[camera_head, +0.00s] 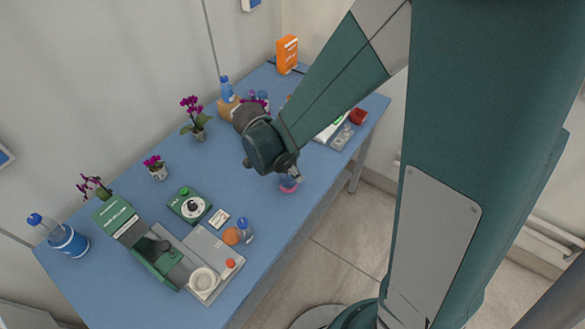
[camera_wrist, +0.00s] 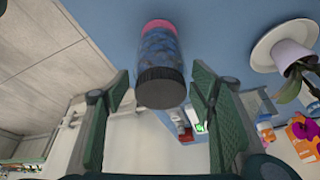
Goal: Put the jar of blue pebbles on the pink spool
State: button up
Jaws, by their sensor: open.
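The jar of blue pebbles (camera_wrist: 160,52) has a dark lid that points toward my wrist camera. Its far end meets the pink spool (camera_wrist: 159,25), of which only a pink band shows; the jar appears to stand on it. In the head view the jar (camera_head: 289,180) and the pink spool (camera_head: 289,189) are near the table's front edge, partly hidden by my gripper (camera_head: 293,174). In the wrist view my gripper (camera_wrist: 160,88) is open, with one finger on each side of the lid and gaps showing. It holds nothing.
The blue table (camera_head: 255,200) has free room left of the jar. A green device (camera_head: 190,205), a larger green-grey apparatus (camera_head: 160,255) and a blue-capped bottle (camera_head: 246,231) stand at front left. Potted orchids line the wall side. A white saucer (camera_wrist: 268,48) shows right of the jar in the wrist view.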

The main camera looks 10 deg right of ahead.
jog(key=shift+p+v, duration=0.5)
jog(key=shift+v, duration=3.65)
jog(key=shift+d, duration=0.1)
jog(key=shift+r, duration=0.1)
jog(key=s+d+r+n+t+y, duration=0.4)
jog(key=s+d+r+n+t, duration=0.1)
jog(key=s+d+r+n, duration=0.8)
jog(key=shift+d+r+n, duration=0.3)
jog(key=shift+d+r, duration=0.6)
jog(key=shift+r, duration=0.9)
